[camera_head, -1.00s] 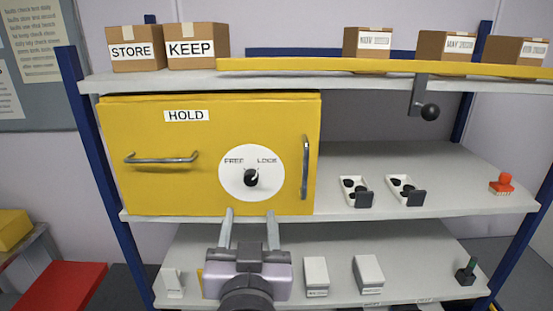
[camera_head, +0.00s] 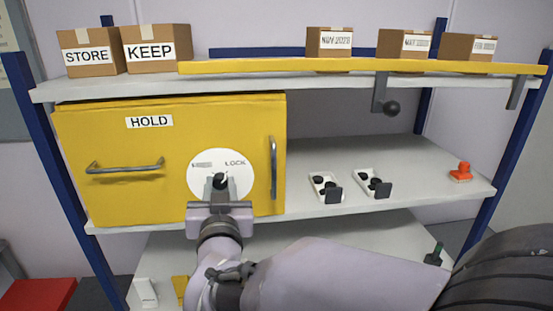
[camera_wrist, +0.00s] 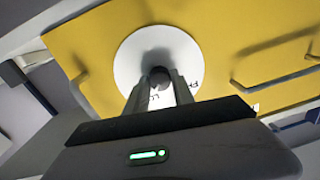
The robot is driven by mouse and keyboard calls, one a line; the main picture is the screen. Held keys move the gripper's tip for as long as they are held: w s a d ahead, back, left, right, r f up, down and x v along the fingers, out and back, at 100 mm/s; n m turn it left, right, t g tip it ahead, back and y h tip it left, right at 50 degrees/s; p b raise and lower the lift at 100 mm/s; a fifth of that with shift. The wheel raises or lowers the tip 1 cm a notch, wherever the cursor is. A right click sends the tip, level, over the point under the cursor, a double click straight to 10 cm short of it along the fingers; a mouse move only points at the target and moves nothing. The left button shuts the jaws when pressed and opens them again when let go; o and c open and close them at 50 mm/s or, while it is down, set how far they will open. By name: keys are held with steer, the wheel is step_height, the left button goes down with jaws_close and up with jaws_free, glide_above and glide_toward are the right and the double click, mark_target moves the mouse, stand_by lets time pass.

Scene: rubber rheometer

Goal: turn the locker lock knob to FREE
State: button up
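The yellow locker (camera_head: 110,195) with a HOLD label (camera_head: 150,121) stands at the left of the middle shelf, its door shut. Its white round dial (camera_head: 238,185) has a readable LOCK mark at upper right and a blurred mark at upper left. The black lock knob (camera_head: 219,180) is at the dial's centre; it also shows in the wrist view (camera_wrist: 159,77). My gripper (camera_head: 219,188) reaches it from below. In the wrist view its fingers (camera_wrist: 160,85) stand on both sides of the knob and look closed on it. The knob's pointing direction is hidden.
A vertical handle (camera_head: 274,168) is close right of the dial, and a horizontal handle (camera_head: 125,167) is at left. Two white trays (camera_head: 326,194) (camera_head: 366,188) and an orange object (camera_head: 461,172) stand on the shelf to the right. Boxes line the top shelf.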

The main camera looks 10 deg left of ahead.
jaws_close()
steer(key=n, duration=0.3)
steer(key=shift+n, duration=0.3)
steer(key=n+p, duration=0.1)
steer(key=n, duration=0.3)
steer(key=shift+a+r+n+p, duration=0.1)
steer(key=shift+r+n+p, duration=0.05)
steer(key=shift+n+p, duration=0.2)
steer(key=n+p, duration=0.2)
steer(key=n, duration=0.3)
steer(key=shift+h+p, duration=0.3)
steer(key=shift+h, duration=0.1)
steer(key=shift+n+p, duration=0.95)
steer(key=shift+n, duration=1.1)
